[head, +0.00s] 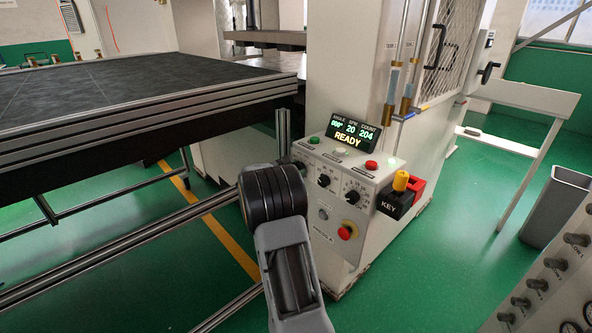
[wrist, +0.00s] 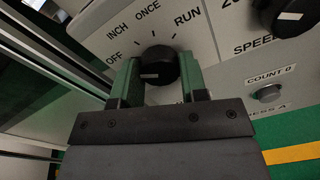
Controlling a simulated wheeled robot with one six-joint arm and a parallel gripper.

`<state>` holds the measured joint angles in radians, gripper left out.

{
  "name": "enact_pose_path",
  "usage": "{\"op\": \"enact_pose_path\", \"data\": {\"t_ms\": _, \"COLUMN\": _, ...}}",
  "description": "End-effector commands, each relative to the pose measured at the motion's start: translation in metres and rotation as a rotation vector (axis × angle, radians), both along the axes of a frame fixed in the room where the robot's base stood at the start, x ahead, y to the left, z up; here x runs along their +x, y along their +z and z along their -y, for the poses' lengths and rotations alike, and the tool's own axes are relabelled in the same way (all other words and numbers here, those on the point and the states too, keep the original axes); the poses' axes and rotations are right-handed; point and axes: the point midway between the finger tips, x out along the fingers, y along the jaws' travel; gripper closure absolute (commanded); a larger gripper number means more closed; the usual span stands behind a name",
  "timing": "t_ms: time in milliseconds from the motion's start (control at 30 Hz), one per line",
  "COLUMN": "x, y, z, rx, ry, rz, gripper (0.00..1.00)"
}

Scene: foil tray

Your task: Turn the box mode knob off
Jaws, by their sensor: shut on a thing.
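The black mode knob (wrist: 158,65) is in the upper middle of the wrist view, on a pale panel printed OFF, INCH, ONCE and RUN around it. A short white mark shows on its face; I cannot tell for sure which label it indicates. My gripper (wrist: 158,72) is shut on the knob, with one green finger on its left side and one on its right. In the head view the control box (head: 340,185) stands below a display reading READY (head: 352,132). My arm covers the gripper and most of the mode knob there.
The speed knob (wrist: 288,14) sits right of the mode knob, above the COUNT 0 button (wrist: 269,93). A red stop button (head: 347,231) and a KEY box (head: 396,203) with a yellow top project from the box. A dark table (head: 150,85) lies left.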

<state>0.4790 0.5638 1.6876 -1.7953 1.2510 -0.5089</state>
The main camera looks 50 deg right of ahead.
Motion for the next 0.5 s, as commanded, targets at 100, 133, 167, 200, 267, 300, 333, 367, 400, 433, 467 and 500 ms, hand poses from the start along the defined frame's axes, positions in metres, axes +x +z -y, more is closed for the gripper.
{"op": "enact_pose_path", "data": {"t_ms": 100, "x": -0.0003, "y": -0.0016, "z": -0.0004, "rx": 0.003, "ry": 0.000, "rz": -0.004, "gripper": 0.84}}
{"op": "enact_pose_path", "data": {"t_ms": 133, "x": -0.0003, "y": -0.0016, "z": -0.0004, "rx": 0.003, "ry": 0.000, "rz": -0.004, "gripper": 0.84}}
{"op": "enact_pose_path", "data": {"t_ms": 167, "x": -0.0003, "y": -0.0017, "z": -0.0004, "rx": 0.003, "ry": 0.000, "rz": -0.004, "gripper": 0.84}}
{"op": "enact_pose_path", "data": {"t_ms": 200, "x": -0.0003, "y": -0.0017, "z": -0.0004, "rx": 0.003, "ry": -0.001, "rz": -0.003, "gripper": 0.59}}
{"op": "enact_pose_path", "data": {"t_ms": 267, "x": -0.0003, "y": -0.0016, "z": -0.0004, "rx": 0.002, "ry": 0.000, "rz": -0.003, "gripper": 0.54}}
{"op": "enact_pose_path", "data": {"t_ms": 300, "x": -0.0003, "y": -0.0015, "z": -0.0004, "rx": 0.002, "ry": 0.000, "rz": -0.003, "gripper": 0.50}}
{"op": "enact_pose_path", "data": {"t_ms": 333, "x": -0.0002, "y": -0.0014, "z": -0.0003, "rx": 0.001, "ry": -0.001, "rz": -0.002, "gripper": 0.47}}
{"op": "enact_pose_path", "data": {"t_ms": 367, "x": -0.0003, "y": -0.0013, "z": -0.0003, "rx": 0.001, "ry": -0.001, "rz": -0.002, "gripper": 0.44}}
{"op": "enact_pose_path", "data": {"t_ms": 400, "x": -0.0002, "y": -0.0010, "z": -0.0003, "rx": 0.001, "ry": -0.001, "rz": -0.002, "gripper": 0.40}}
{"op": "enact_pose_path", "data": {"t_ms": 433, "x": -0.0002, "y": -0.0009, "z": -0.0002, "rx": 0.001, "ry": -0.001, "rz": -0.001, "gripper": 0.37}}
{"op": "enact_pose_path", "data": {"t_ms": 467, "x": -0.0002, "y": -0.0009, "z": -0.0001, "rx": 0.001, "ry": -0.001, "rz": -0.001, "gripper": 0.35}}
{"op": "enact_pose_path", "data": {"t_ms": 500, "x": -0.0002, "y": -0.0007, "z": -0.0001, "rx": 0.001, "ry": -0.001, "rz": -0.001, "gripper": 0.35}}
